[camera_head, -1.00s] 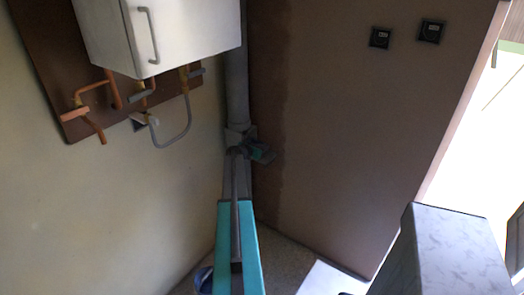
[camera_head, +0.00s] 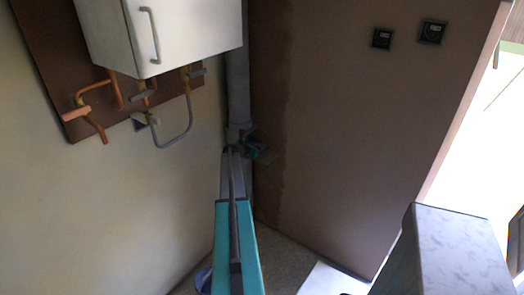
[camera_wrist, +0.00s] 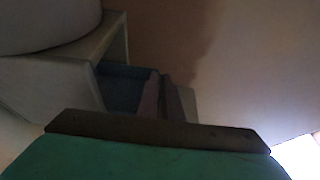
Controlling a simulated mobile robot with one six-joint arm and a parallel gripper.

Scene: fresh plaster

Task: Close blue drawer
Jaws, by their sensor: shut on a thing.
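The blue drawer (camera_wrist: 120,85) shows in the wrist view as a dark blue box standing partly out of a pale cabinet (camera_wrist: 50,85). My gripper (camera_wrist: 161,80) reaches its outer end, with the two fingers close together at the drawer's front edge, shut on it. The exact contact is dim and hard to make out. In the head view my gripper (camera_head: 256,150) is small and dark at the far end of my arm, near the corner. The drawer cannot be made out there.
A rounded pale object (camera_wrist: 45,20) stands on top of the cabinet. A grey pipe (camera_head: 237,90) runs down the corner. A white wall cabinet (camera_head: 185,35) and copper pipes (camera_head: 95,110) are on the left wall. A grey marbled block (camera_head: 455,250) stands at the lower right.

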